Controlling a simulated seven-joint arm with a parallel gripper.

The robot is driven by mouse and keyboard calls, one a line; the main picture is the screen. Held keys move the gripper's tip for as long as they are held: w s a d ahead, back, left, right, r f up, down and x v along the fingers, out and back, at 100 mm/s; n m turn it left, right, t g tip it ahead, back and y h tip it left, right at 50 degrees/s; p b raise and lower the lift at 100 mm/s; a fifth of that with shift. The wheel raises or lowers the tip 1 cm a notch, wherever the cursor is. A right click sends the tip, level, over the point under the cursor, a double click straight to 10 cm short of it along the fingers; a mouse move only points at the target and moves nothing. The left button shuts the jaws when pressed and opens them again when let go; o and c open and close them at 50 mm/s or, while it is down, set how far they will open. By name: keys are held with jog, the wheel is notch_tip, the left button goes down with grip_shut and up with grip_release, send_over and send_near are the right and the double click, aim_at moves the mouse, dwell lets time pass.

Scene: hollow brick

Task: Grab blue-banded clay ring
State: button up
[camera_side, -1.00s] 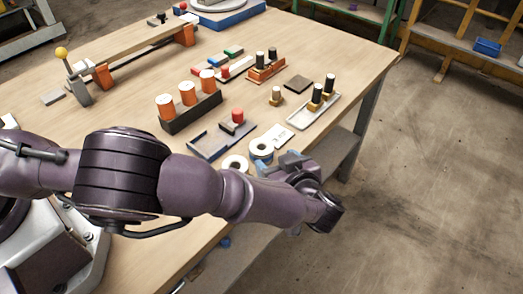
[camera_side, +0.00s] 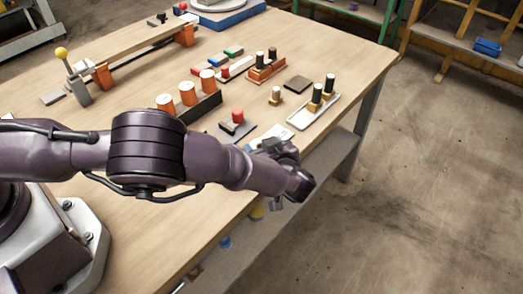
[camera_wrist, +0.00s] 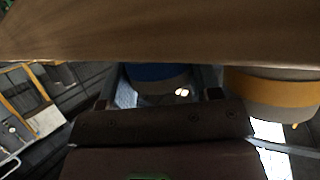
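The blue-banded clay ring (camera_wrist: 158,76) shows in the wrist view, between my two fingers, its blue band at the top and its grey body below. My gripper (camera_wrist: 165,92) has its fingers spread on either side of it; firm contact is not visible. A yellow-banded ring (camera_wrist: 275,92) stands just to the right of the fingers in the wrist view.
A grey tray with a red-topped peg (camera_side: 237,117) lies just behind my gripper. A dark block with orange cylinders (camera_side: 207,104) is further left. A white tray with black-topped pegs (camera_side: 303,118) lies to the right. A white card (camera_side: 262,137) is partly hidden by my gripper.

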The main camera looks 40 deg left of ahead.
jog(key=c, duration=0.4)
jog(key=shift+r, duration=0.15)
